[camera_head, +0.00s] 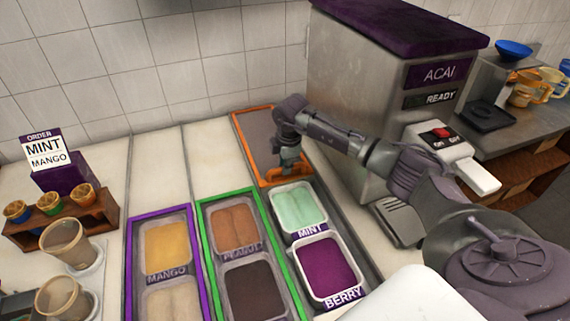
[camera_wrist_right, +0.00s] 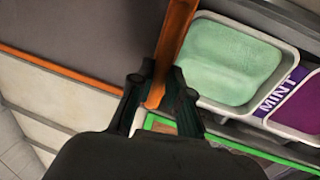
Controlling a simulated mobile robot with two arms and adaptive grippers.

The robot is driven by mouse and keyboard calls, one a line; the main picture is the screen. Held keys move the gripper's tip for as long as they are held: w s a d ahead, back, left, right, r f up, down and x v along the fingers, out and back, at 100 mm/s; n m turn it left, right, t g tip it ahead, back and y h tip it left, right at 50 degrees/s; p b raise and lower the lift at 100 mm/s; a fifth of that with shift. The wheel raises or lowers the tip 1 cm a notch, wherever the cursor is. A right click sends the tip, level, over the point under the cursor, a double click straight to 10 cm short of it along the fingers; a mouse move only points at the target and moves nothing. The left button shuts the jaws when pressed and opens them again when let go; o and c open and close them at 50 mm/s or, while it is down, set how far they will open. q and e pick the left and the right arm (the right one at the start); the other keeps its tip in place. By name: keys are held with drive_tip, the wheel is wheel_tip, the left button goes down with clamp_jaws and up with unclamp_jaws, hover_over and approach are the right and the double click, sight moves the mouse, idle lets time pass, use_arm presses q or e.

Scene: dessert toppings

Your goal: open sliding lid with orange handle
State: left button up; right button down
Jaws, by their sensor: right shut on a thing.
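The sliding lid (camera_head: 256,128) is a grey panel with an orange frame, lying behind the mint and berry tubs. Its orange handle bar (camera_head: 270,184) runs along the near edge. The mint tub (camera_head: 296,210) and the berry tub (camera_head: 328,270) are uncovered. My right gripper (camera_head: 289,167) is at the lid's near edge; in the right wrist view its fingers (camera_wrist_right: 158,97) are shut on the orange handle (camera_wrist_right: 174,45), just beside the mint tub (camera_wrist_right: 230,62). My left gripper is not in view.
A purple-framed bay (camera_head: 131,255) holds mango, and a green-framed bay (camera_head: 205,237) holds peanut. The acai machine (camera_head: 375,100) stands right of the lid. An order sign (camera_head: 46,150), a wooden rack (camera_head: 60,220) and cups (camera_head: 70,243) are at left.

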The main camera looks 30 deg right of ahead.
drive_tip(key=shift+s, duration=0.15)
drive_tip(key=c, duration=1.4)
unclamp_jaws()
drive_tip(key=shift+o, duration=1.4)
drive_tip(key=shift+r, duration=0.5)
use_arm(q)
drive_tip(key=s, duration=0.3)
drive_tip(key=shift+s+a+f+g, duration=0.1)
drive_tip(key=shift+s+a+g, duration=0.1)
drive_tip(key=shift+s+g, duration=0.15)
use_arm(e)
wheel_tip(320, 180, up, 11)
drive_tip(key=s, duration=0.2)
drive_tip(key=shift+s+a, duration=0.2)
drive_tip(key=shift+a, duration=0.1)
